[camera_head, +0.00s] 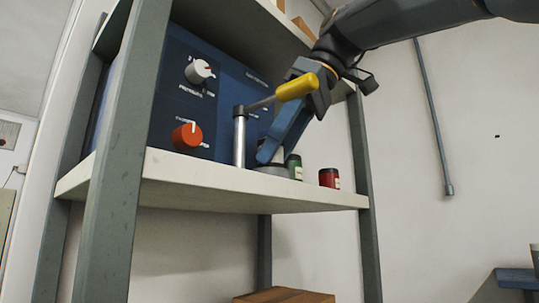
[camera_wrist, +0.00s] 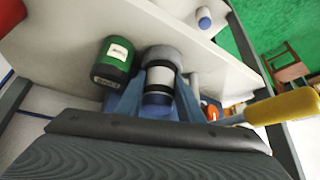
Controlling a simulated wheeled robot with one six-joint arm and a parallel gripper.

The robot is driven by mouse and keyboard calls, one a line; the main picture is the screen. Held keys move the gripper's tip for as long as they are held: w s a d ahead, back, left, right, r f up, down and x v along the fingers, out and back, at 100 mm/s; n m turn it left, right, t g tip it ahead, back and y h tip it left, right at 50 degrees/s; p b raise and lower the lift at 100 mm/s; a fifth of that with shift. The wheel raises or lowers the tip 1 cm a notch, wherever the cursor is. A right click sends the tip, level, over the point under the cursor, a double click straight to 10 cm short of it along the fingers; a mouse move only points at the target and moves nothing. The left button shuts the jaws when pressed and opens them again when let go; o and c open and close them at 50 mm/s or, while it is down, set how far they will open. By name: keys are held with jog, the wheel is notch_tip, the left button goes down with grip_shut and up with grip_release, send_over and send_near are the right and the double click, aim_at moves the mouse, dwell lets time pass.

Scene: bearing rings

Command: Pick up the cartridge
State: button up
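A cylinder that seems to be the cartridge (camera_wrist: 162,80), with a grey end, white band, black band and blue part, lies between the two blue fingers of my gripper (camera_wrist: 163,92) in the wrist view. The fingers lie close along both its sides; I cannot tell whether they press on it. In the head view my gripper (camera_head: 268,155) reaches down to the shelf, and its fingers mostly hide the cylinder. A green jar (camera_wrist: 116,60) with a white label is just left of the fingers in the wrist view; it also shows in the head view (camera_head: 294,167).
A yellow-handled lever (camera_head: 297,86) on a metal post (camera_head: 240,138) stands very close to my gripper. A red jar (camera_head: 329,178) is near the right end of the shelf (camera_head: 220,178). Behind is a blue panel (camera_head: 225,85) with knobs. Shelf uprights and an upper shelf frame the space.

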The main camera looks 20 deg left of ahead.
jog(key=c, duration=0.4)
jog(key=shift+r, duration=0.1)
jog(key=shift+c, duration=1)
